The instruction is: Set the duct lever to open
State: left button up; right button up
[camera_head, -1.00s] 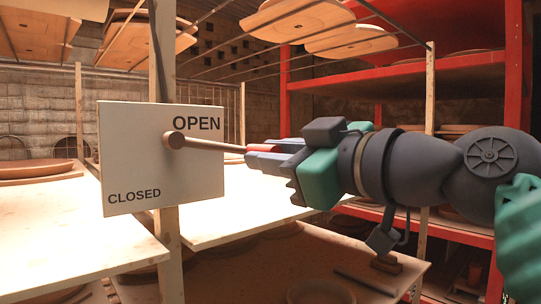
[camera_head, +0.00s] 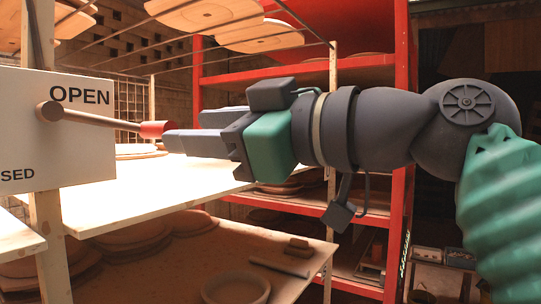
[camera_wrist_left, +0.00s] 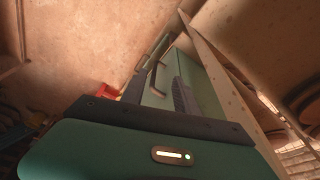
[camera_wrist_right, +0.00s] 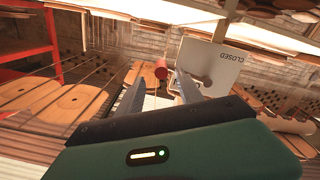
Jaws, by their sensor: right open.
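The duct lever (camera_head: 98,119) is a rod on a round brown pivot, mounted on a white sign plate (camera_head: 22,150) marked OPEN at upper right and CLOSED at lower left, partly cut off. The rod points right, slightly down, below the word OPEN, and ends in a red tip (camera_head: 155,129). My right gripper (camera_head: 168,141) is open, just right of the red tip. In the right wrist view the red tip (camera_wrist_right: 160,69) shows beyond the gap between the fingers. My left gripper (camera_wrist_left: 163,62) shows only in the left wrist view, fingers apart and empty, away from the lever.
A wooden post (camera_head: 47,230) stands behind the plate. A pale shelf board (camera_head: 150,190) extends below the lever. A red rack (camera_head: 402,110) stands behind my right arm. A lower shelf (camera_head: 190,270) holds round clay-coloured pieces.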

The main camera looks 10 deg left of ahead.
pick_arm(q)
jog(key=f+b, duration=0.2)
jog(key=f, duration=0.1)
jog(key=shift+d, duration=0.2)
pick_arm(e)
jog(key=v, duration=1)
jog(key=shift+d, duration=0.25)
pick_arm(q)
jog(key=shift+a, duration=0.15)
pick_arm(e)
jog(key=shift+a+f, duration=0.1)
jog(key=shift+a, duration=0.2)
